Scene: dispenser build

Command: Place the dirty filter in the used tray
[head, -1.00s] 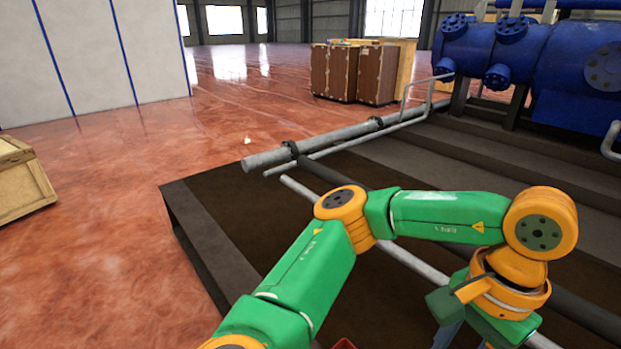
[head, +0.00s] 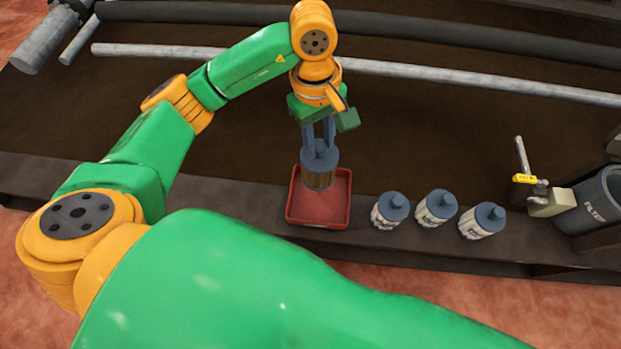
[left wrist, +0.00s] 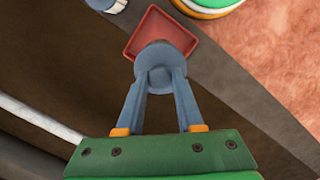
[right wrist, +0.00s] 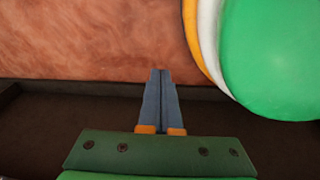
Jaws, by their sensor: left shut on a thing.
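The dirty filter (head: 319,178), a cylinder with a blue-grey cap and a brownish body, is upright in my left gripper (head: 319,143). The fingers are shut on its cap, which also shows in the left wrist view (left wrist: 161,72). The used tray (head: 341,212) is a shallow red square tray. The filter overlaps the tray's back part in the head view; I cannot tell if its bottom touches the tray floor. In the left wrist view the tray (left wrist: 158,27) shows just beyond the cap. My right gripper (right wrist: 160,74) is shut and empty, seen only in its wrist view.
Three pale filters with blue-grey caps (head: 391,210) stand in a row right of the tray. A dark filter housing (head: 598,203) and a yellow-marked valve handle (head: 525,178) are farther right. A grey pipe (head: 440,75) runs behind my left gripper.

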